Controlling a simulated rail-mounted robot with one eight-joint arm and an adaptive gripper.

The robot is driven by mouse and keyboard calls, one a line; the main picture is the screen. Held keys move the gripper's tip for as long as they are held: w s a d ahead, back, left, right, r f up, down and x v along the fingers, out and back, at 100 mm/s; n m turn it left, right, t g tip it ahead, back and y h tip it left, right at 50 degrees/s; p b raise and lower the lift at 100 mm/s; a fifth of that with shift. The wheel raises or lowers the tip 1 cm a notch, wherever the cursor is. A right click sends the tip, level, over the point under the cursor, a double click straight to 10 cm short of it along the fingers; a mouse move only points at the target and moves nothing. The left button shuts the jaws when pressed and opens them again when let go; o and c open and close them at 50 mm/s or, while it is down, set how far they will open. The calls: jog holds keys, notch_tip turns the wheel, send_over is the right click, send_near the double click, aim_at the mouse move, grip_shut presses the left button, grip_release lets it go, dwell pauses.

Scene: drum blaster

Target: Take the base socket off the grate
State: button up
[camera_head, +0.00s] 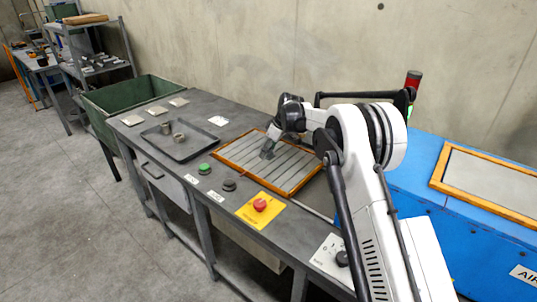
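The grate (293,172) is a slatted grey panel in an orange frame, set in the grey bench top. My gripper (266,154) points down over the grate's left-middle part, its fingertips at or close to the slats. I cannot make out a base socket on the grate; the gripper and arm cover part of it. Whether the fingers are open, shut or holding something is too small to tell.
A dark tray (192,150) left of the grate holds small ring-shaped parts (179,138). Green (204,168) and black (229,185) buttons and a red emergency stop (260,204) line the front edge. A blue machine (420,165) stands right, a green bin (135,96) behind left.

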grip_shut()
jog(key=shift+r, duration=0.1)
dwell(0.3)
